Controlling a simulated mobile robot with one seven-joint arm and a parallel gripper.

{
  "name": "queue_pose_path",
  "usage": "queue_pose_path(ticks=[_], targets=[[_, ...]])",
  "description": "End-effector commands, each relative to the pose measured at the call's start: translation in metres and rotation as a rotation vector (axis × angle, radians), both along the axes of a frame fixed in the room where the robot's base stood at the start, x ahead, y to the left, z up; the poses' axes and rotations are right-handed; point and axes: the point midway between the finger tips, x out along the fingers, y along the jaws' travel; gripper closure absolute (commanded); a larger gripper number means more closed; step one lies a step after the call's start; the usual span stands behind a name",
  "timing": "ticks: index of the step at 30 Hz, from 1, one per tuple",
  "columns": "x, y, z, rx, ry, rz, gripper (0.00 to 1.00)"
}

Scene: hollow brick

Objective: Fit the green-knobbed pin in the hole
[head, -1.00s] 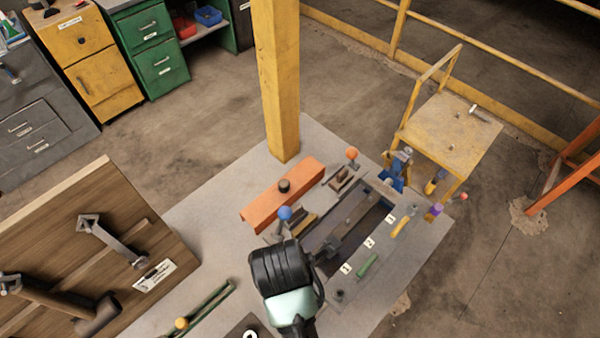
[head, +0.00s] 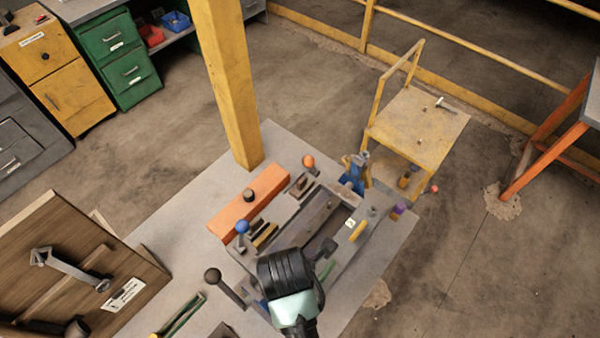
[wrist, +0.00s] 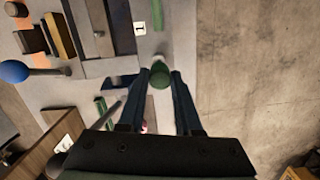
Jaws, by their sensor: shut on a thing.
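My gripper (wrist: 162,76) is shut on the green-knobbed pin (wrist: 160,79). In the wrist view its round green knob sits between the fingertips. The pin's shank is hidden behind the knob. I cannot make out the hole in either view; my gripper covers part of the fixture.
A blue-knobbed lever (head: 242,227), a dark-knobbed lever (head: 212,276) and an orange-knobbed one (head: 308,161) stand up around the fixture. A yellow post (head: 228,85) rises behind.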

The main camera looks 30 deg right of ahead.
Motion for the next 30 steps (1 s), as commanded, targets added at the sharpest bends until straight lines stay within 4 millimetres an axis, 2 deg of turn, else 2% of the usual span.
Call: queue_pose_path(ticks=[2,30], targets=[[-0.0008,0.0002,-0.0086,0.001,0.002,0.0,1.0],[-0.0011,-0.0003,-0.0151,0.0,0.0,0.0,1.0]])
